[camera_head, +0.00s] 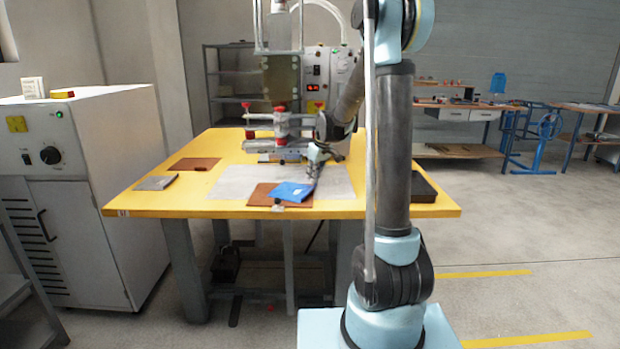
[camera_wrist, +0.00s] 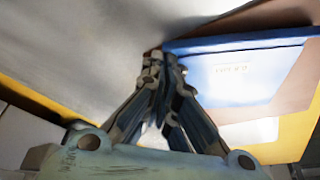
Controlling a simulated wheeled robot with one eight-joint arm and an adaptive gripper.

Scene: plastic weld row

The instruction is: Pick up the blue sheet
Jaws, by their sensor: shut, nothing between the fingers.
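The blue sheet (camera_head: 291,192) lies partly on top of a brown sheet (camera_head: 262,197) near the front edge of the yellow table (camera_head: 165,206). It also shows in the wrist view (camera_wrist: 236,80), with small print on it. My gripper (camera_head: 311,181) is right at the blue sheet in the head view. In the wrist view my gripper's (camera_wrist: 162,56) fingertips are together at the sheet's corner, with nothing seen between them. I cannot tell whether the tips touch the sheet.
A pale mat (camera_head: 228,183) covers the table's middle. A second brown sheet (camera_head: 194,164) and a grey sheet (camera_head: 156,183) lie at the left. A black tray (camera_head: 424,191) is at the right. The welding machine (camera_head: 281,125) stands behind the blue sheet.

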